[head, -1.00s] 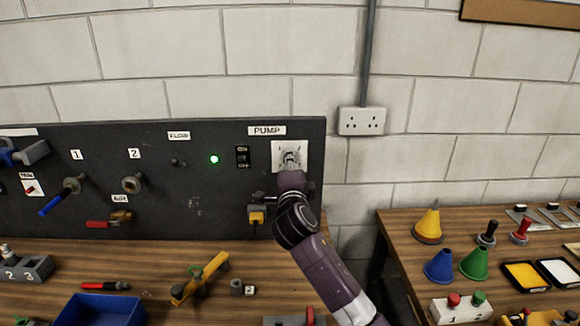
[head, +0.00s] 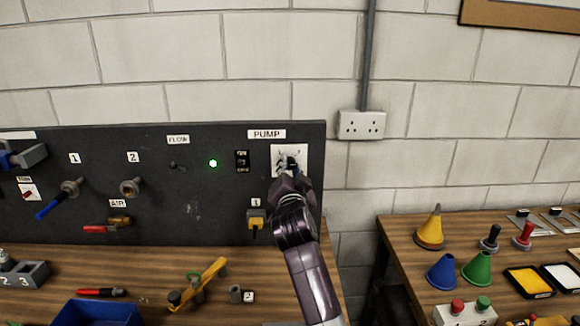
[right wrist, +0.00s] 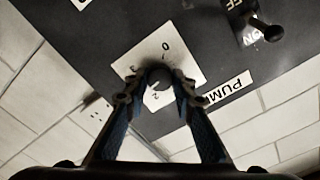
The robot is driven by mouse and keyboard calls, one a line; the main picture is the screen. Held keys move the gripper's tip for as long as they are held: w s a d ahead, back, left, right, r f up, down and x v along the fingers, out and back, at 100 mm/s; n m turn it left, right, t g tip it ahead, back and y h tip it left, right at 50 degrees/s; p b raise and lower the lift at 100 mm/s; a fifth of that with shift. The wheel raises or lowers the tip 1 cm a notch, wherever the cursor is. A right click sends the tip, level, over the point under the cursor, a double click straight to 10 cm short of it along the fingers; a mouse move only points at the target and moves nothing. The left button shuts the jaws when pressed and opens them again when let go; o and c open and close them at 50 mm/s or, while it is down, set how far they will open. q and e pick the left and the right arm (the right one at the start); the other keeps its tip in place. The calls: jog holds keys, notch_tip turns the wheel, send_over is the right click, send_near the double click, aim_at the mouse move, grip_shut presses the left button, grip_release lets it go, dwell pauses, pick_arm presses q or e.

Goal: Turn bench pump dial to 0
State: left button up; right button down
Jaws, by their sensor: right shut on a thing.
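The pump dial's white plate (head: 280,152) is on the dark panel, under the PUMP label (head: 266,134). My right gripper (head: 288,164) is at this plate and covers most of the dial in the head view. In the right wrist view the two fingers of my right gripper (right wrist: 160,78) are shut around the dark round dial knob (right wrist: 158,69). The plate (right wrist: 186,62) appears turned in this view, with a 0 and a 2 legible near the knob. The pointer's setting is hidden. My left gripper is not in view.
A black switch (head: 242,161) and a lit green lamp (head: 213,163) are left of the dial. A yellow plug (head: 255,220) is below. A wall socket (head: 361,125) is to the right. Tools and a blue bin (head: 97,312) are on the bench.

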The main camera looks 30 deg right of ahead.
jog(key=n+p, duration=0.2)
jog(key=n, duration=0.4)
jog(key=shift+f, duration=0.15)
jog(key=n+p, duration=0.3)
jog(key=n, duration=0.3)
jog(key=shift+n, duration=0.4)
jog(key=n+p, duration=0.3)
jog(key=n, duration=0.3)
jog(key=n+p, duration=0.3)
jog(key=n, duration=0.2)
jog(key=shift+n, duration=0.4)
jog(key=n+p, duration=0.1)
jog(key=n, duration=0.2)
jog(key=shift+n, duration=0.3)
jog(key=n+p, duration=0.1)
jog(key=n, duration=0.2)
jog(key=shift+f+n, duration=0.1)
jog(key=shift+n, duration=0.2)
jog(key=n, duration=1.1)
jog(key=shift+n, duration=0.5)
